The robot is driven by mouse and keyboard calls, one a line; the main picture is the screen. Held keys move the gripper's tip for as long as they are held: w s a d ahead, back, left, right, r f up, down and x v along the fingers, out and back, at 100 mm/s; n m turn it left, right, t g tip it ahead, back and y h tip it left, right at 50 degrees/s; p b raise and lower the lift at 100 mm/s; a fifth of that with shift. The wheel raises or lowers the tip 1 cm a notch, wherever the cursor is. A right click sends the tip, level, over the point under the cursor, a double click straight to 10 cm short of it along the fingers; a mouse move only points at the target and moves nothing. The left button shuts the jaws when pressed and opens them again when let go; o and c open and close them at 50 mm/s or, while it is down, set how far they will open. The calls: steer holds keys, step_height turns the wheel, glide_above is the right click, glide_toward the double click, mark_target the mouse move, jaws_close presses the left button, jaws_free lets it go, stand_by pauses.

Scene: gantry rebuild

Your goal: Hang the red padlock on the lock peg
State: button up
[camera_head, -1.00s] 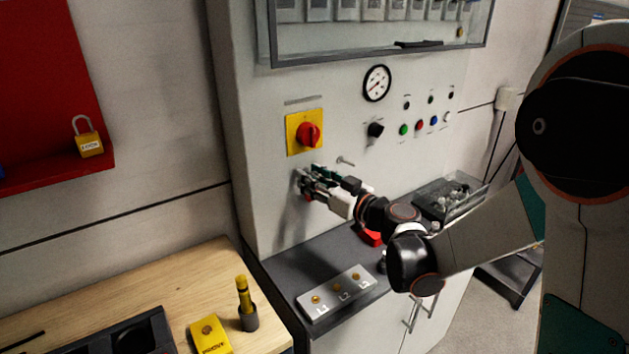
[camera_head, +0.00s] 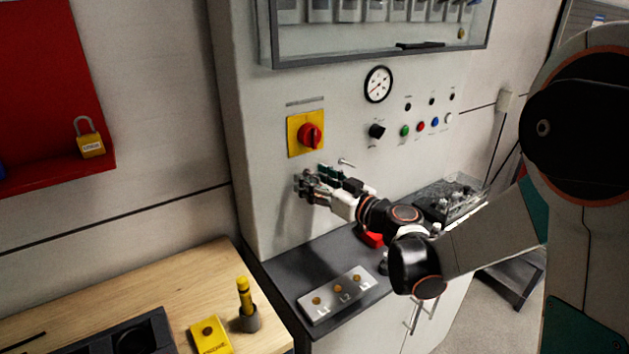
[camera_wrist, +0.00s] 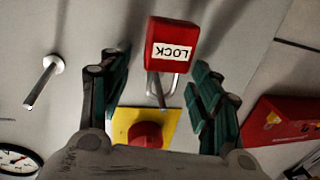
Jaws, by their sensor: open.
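The red padlock (camera_wrist: 172,45) shows upside down in the wrist view, its LOCK label facing the camera. Its shackle (camera_wrist: 163,82) appears to be around a thin metal peg (camera_wrist: 157,92) on the grey panel, near the yellow-backed rotary switch (camera_wrist: 145,130). My gripper (camera_wrist: 157,75) is open, with one finger on each side of the padlock and visible gaps between. In the head view my gripper (camera_head: 310,183) is close to the panel below the rotary switch (camera_head: 309,135). It hides most or all of the padlock there.
A second metal peg (camera_wrist: 45,80) sticks out beside my gripper; it also shows in the head view (camera_head: 346,162). The dark ledge (camera_head: 285,270) below holds a plate with L labels (camera_head: 337,295) and a wire basket (camera_head: 450,198). A yellow padlock (camera_head: 90,142) is on the red board at left.

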steer(key=s+d+f+m+g+h, duration=0.1)
steer(key=s+d+h, duration=0.3)
steer(key=s, duration=0.6)
steer(key=s+d+f+m+g+h, duration=0.1)
steer(key=s+d+m+g+h, duration=0.2)
steer(key=s+d, duration=0.6)
steer(key=s+d+f+m+g+h, duration=0.1)
steer(key=s+d+m+h, duration=0.3)
steer(key=s, duration=0.9)
steer(key=d+f+h, duration=0.1)
steer(key=d, duration=0.2)
steer(key=shift+g+h, duration=0.3)
steer(key=shift+g, duration=0.1)
steer(key=shift+s+d, duration=0.1)
steer(key=shift+c, duration=0.4)
